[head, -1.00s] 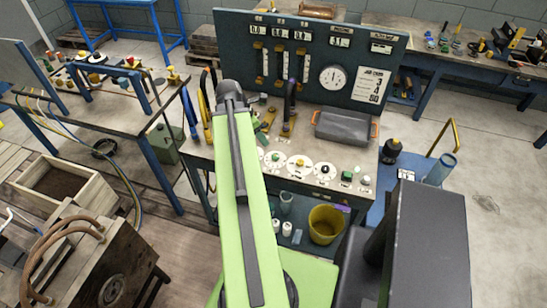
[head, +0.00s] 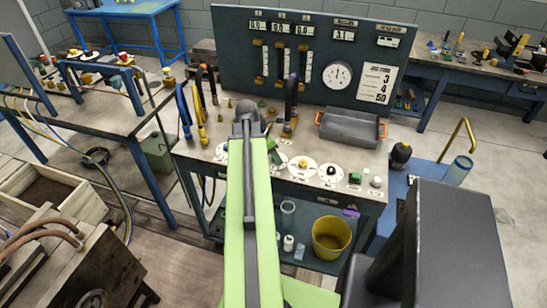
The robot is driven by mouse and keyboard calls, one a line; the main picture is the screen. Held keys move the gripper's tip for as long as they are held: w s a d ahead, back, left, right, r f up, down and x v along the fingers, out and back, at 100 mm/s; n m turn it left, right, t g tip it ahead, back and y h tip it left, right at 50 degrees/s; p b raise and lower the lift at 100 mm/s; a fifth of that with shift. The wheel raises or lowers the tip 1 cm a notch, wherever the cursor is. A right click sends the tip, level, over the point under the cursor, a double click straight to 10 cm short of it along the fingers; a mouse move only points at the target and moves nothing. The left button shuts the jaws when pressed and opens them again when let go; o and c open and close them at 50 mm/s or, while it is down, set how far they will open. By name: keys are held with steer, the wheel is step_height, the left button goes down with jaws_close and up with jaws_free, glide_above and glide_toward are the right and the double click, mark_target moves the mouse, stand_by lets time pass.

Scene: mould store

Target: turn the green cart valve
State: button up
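The cart (head: 325,145) stands ahead with a dark gauge panel (head: 305,95) at its back. Along its front edge is a row of white round plates with knobs. My light green arm reaches up over the cart's left front. My gripper is hidden behind the arm, so its opening and any contact with the green knob cannot be seen.
A bench (head: 90,105) stands left, and a wooden crate (head: 55,190) lies on the floor.

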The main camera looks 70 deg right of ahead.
jaws_close()
steer(key=shift+m, duration=0.3)
steer(key=m, duration=0.1)
steer(key=m+g+y, duration=0.1)
steer(key=m, duration=0.1)
steer(key=shift+w+d, duration=0.15)
steer(key=shift+d, duration=0.05)
steer(key=m+y, duration=0.1)
steer(key=m, duration=0.2)
steer(key=shift+d+m, duration=0.15)
steer(key=shift+m, duration=0.15)
steer(key=m+y, duration=0.2)
steer(key=m, duration=0.2)
steer(key=shift+d, duration=0.15)
steer(key=shift+m+y, duration=0.5)
steer(key=shift+m, duration=0.9)
